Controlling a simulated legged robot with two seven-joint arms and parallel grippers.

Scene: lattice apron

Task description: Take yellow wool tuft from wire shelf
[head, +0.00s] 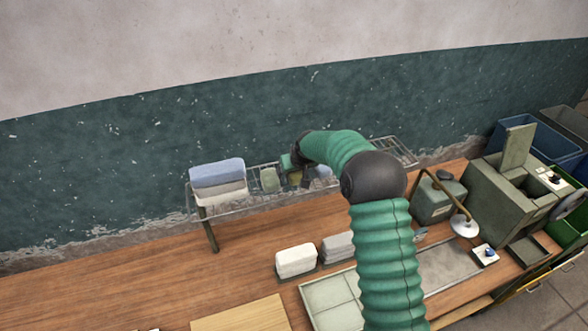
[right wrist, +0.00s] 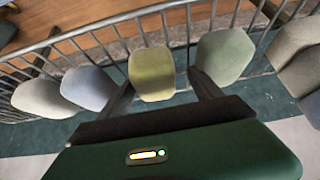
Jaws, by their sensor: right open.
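The yellow wool tuft (right wrist: 152,72) stands on the wire shelf (right wrist: 90,35) in the right wrist view, between a blue tuft (right wrist: 88,88) and a pale green tuft (right wrist: 222,57). My right gripper (right wrist: 161,80) is open, with one dark finger on each side of the yellow tuft. I cannot tell whether either finger touches it. In the head view the yellow tuft (head: 295,178) is partly hidden by my right gripper (head: 298,182) at the wire shelf (head: 240,207). My left gripper is not in view.
A white block (head: 296,260) and a grey block (head: 338,246) lie on the wooden table (head: 150,285) below. Green-grey equipment (head: 495,200) stands at the right. The table's left part is clear.

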